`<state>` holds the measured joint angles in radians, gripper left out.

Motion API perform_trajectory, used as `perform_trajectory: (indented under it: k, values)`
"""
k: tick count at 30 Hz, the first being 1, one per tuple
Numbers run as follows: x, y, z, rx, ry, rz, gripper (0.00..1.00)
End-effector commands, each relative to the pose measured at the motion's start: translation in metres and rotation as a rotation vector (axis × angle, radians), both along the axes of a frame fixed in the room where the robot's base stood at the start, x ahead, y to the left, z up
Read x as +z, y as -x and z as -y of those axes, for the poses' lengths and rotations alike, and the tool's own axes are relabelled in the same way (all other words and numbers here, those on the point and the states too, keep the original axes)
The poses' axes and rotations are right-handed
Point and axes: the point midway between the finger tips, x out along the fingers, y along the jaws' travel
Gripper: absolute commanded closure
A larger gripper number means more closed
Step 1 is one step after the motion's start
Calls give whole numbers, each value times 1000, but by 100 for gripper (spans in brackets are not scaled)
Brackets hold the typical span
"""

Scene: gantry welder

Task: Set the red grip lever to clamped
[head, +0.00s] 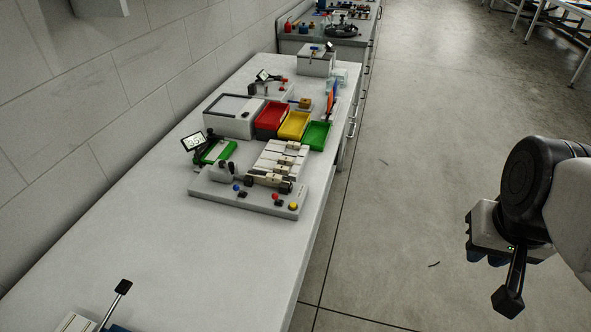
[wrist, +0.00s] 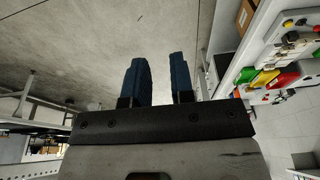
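The grey-based welder unit (head: 215,198) sits on the near part of the bench. A small red knob (head: 275,196), which looks like the red grip lever, stands on the front right of its base, beside a yellow button (head: 293,206). The lever is too small to tell its setting. A blue knob (head: 236,187) is further left on the base. My gripper (head: 485,255) hangs over the floor, right of the bench and well apart from the unit. In the wrist view its two blue fingers (wrist: 157,62) stand apart with nothing between them.
Behind the unit are red (head: 271,116), yellow (head: 293,124) and green (head: 317,135) bins and a white box (head: 232,115). A small tilted display (head: 194,142) stands at its left.

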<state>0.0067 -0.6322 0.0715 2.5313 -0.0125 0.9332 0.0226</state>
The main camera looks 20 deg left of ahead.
Motion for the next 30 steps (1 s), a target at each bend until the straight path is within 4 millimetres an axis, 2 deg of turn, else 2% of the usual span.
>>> perform_trajectory:
  k: [1,4,11,17,30]
  values:
    - [-1,-2,0,-2,1,4,85]
    - [-5,-9,-1,-12,3,21,100]
    - [-21,-39,-5,-52,3,106,100]
    - [-42,-75,-14,-95,-15,220,100]
    - [-86,-145,-53,-153,-151,471,100]
